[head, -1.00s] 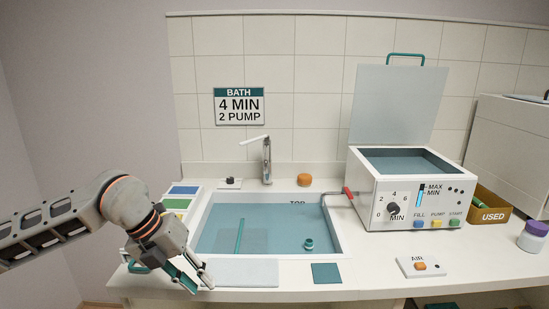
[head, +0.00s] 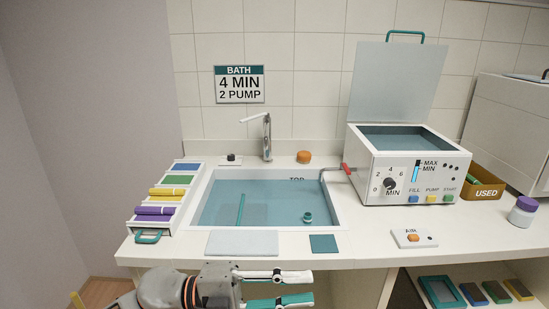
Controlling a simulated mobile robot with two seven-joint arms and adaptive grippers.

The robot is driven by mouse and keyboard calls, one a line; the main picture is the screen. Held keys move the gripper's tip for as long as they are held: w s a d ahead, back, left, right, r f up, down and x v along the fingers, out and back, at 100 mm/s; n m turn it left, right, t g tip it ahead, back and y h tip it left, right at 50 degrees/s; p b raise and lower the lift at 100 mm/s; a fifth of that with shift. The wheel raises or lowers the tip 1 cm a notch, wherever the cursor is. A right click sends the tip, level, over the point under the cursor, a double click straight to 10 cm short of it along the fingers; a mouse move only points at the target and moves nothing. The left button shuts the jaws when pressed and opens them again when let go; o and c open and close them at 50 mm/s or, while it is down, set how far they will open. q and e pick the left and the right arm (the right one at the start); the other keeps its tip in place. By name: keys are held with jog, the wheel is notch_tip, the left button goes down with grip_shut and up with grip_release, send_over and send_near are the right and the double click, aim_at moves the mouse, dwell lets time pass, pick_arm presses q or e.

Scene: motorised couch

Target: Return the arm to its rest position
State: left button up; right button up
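My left gripper (head: 290,288) is at the bottom of the head view, in front of and below the counter's front edge. Its white finger and its teal finger point right and are spread apart, with nothing between them. The rest of the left arm is mostly cut off by the bottom of the picture. My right gripper is not in view.
The white counter (head: 370,245) has a sink (head: 212,205) with water, a left rack (head: 190,170) of coloured pieces and a lidded bath machine (head: 362,180). An open shelf (head: 500,275) with coloured trays is below right. Floor shows at lower left.

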pick_arm(q)
jog(key=w+a+f+n+t+y, duration=0.3)
jog(key=a+f+n+t+y, duration=0.2)
jog(key=a+f+n+t, duration=0.45)
jog(key=w+a+f+n+t+y, duration=0.2)
jog(key=a+f+n+t+y, duration=0.4)
jog(key=n, duration=0.7)
jog(key=s+a+f+n+g+y, duration=0.2)
jog(key=s+f, duration=0.5)
jog(key=f, duration=0.4)
jog(key=s+a+f+n+g+y, duration=0.3)
jog(key=s+a+f, duration=0.3)
jog(key=f, duration=0.5)
jog(key=shift+s+a+n, duration=0.3)
jog(key=shift+s+n, duration=0.35)
jog(key=shift+s, duration=0.55)
